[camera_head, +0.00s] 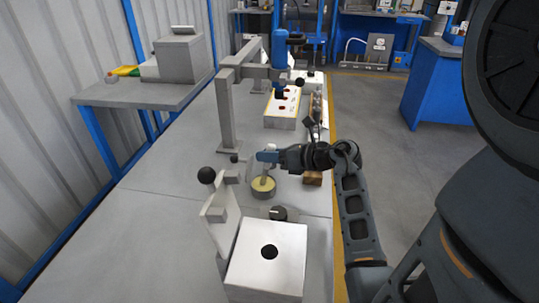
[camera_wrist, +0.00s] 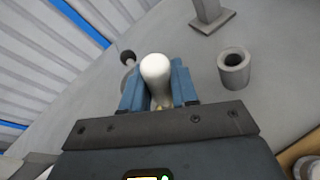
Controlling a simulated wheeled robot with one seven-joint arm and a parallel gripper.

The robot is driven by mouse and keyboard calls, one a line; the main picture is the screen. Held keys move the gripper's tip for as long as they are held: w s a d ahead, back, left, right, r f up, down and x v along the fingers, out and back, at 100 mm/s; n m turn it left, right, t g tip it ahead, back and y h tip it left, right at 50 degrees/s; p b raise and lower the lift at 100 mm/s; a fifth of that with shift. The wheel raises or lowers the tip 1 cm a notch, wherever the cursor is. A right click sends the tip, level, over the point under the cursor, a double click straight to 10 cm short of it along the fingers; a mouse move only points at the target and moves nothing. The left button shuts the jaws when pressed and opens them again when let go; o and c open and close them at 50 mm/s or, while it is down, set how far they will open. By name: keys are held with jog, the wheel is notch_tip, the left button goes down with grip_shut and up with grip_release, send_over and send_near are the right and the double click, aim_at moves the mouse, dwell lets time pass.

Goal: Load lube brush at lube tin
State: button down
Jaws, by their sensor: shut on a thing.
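The lube tin (camera_head: 263,194) is a short round tin with a yellowish top, standing on the grey bench in the head view. My gripper (camera_head: 267,157) is above it, with blue fingers shut on the pale lube brush (camera_head: 267,173). The brush hangs down over the tin's top. I cannot tell whether its tip touches the lube. In the wrist view the rounded white end of the brush (camera_wrist: 155,68) sits between the blue fingers (camera_wrist: 157,95). Its bristles and the tin are hidden there.
A grey gantry (camera_head: 228,112) and a white box with red spots (camera_head: 282,110) stand beyond. A hollow grey cylinder (camera_wrist: 234,69) is near my gripper.

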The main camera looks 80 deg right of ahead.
jog(key=shift+f, duration=0.1)
notch_tip(320, 180, up, 7)
jog(key=p, duration=0.7)
dwell(1.0)
